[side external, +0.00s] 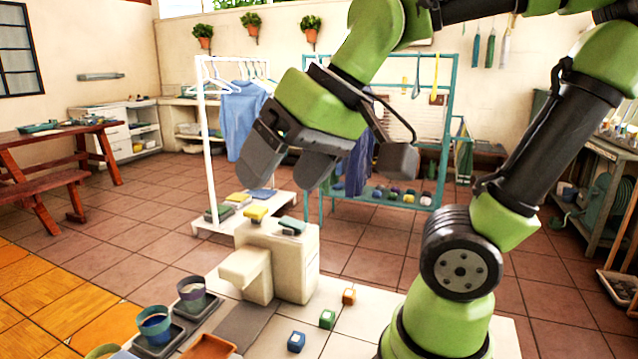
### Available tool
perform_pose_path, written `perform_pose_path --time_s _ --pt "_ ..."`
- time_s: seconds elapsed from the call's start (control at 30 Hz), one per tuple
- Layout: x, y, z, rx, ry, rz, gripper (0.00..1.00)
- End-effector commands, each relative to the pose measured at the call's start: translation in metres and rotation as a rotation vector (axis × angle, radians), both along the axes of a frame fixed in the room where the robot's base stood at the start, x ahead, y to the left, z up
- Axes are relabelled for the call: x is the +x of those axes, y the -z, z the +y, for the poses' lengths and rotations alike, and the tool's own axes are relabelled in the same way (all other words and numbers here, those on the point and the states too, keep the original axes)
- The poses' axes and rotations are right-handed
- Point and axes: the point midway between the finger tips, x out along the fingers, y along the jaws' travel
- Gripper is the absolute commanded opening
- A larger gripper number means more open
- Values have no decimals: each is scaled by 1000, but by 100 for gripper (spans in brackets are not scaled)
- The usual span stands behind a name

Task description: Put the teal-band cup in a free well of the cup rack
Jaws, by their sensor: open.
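My gripper (290,178) is high above the work surface, fingers apart, with nothing between them. Two cups stand at the lower left: one with a greenish-teal rim and blue inside (154,321), and a purple-grey one (191,302) behind it to the right. Both stand in or on a dark tray-like holder (178,335), which may be the cup rack. A green rim (103,351) shows at the bottom edge, mostly cut off. I cannot tell for sure which cup has the teal band, nor make out any free well. My gripper is well above and right of the cups.
A cream stepped block (283,265) with a yellow and a grey-green item on top stands below my gripper. An orange tray (209,347) lies in front. Clothes racks stand behind.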

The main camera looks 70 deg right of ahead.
Motion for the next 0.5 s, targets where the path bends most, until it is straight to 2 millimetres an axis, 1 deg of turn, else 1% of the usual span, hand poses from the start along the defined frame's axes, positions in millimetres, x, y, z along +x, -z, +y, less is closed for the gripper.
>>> perform_pose_path --time_s 0.03,0.1,0.2,0.3,0.5 --pt "-13 3 0 8 6 -25 80" --pt "-25 7 0 17 11 -46 80" --pt "-35 12 0 23 16 -63 80" --pt "-38 14 0 27 17 -68 80" --pt "-38 14 0 27 17 -68 80"
